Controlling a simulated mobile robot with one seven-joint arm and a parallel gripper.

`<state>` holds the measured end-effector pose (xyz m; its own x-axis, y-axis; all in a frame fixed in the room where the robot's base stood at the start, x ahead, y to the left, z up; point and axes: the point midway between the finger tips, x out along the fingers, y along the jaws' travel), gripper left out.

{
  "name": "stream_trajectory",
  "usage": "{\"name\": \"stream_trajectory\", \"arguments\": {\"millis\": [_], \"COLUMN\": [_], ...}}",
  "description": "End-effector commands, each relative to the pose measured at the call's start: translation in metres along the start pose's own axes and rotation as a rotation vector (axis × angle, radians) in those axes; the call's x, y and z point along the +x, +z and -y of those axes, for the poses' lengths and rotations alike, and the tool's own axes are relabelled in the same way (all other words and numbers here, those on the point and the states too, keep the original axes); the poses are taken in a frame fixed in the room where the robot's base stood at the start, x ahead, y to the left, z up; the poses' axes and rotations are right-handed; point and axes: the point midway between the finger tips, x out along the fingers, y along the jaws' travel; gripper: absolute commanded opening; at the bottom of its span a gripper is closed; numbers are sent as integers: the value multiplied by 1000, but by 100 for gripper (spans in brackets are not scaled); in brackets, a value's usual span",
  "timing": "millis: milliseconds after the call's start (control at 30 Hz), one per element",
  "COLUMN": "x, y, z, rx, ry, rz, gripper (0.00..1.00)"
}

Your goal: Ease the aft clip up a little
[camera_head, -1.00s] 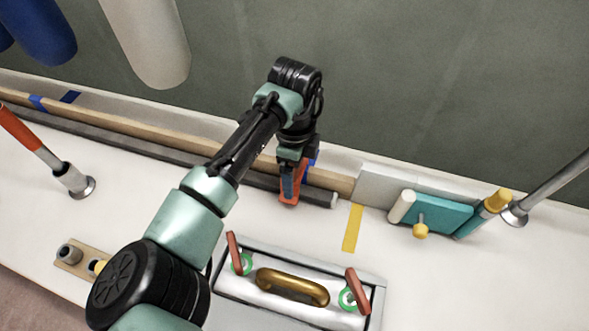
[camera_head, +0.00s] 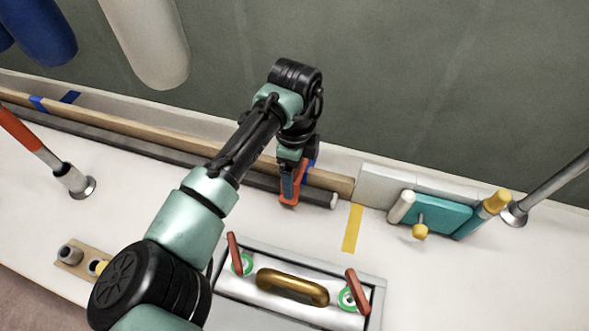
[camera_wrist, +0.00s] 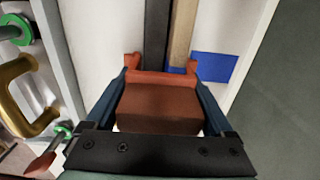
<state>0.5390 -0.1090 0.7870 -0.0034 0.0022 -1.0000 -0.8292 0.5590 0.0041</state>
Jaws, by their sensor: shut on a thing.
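The aft clip is an orange-red block with a wider lip (camera_wrist: 158,105), seen in the wrist view between the blue fingers of my gripper (camera_wrist: 160,95). In the head view the orange clip (camera_head: 289,200) shows below my gripper (camera_head: 291,183), at the right part of the dark rail. My gripper is shut on the clip's sides. The clip sits at the dark strip (camera_head: 250,180) and the wooden batten (camera_head: 330,181); whether it still touches them is hidden. Blue tape (camera_wrist: 214,66) lies beside the batten.
A hatch panel with a brass handle (camera_head: 292,286) and two red levers lies in front of the rail. Yellow tape (camera_head: 352,228) marks the bench to the right. A teal block (camera_head: 440,214) and a metal post (camera_head: 548,186) stand farther right. A red-handled post (camera_head: 73,180) stands left.

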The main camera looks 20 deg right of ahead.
Motion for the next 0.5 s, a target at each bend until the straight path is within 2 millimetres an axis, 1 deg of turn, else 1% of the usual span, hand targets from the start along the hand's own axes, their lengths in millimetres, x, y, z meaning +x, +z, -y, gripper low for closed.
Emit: {"name": "stream_trajectory", "arguments": {"millis": [33,500], "x": [-4,-11], "y": [0,1], "z": [1,2], "rx": [0,1], "ry": [-2,-7], "rz": [0,1], "gripper": [2,2]}}
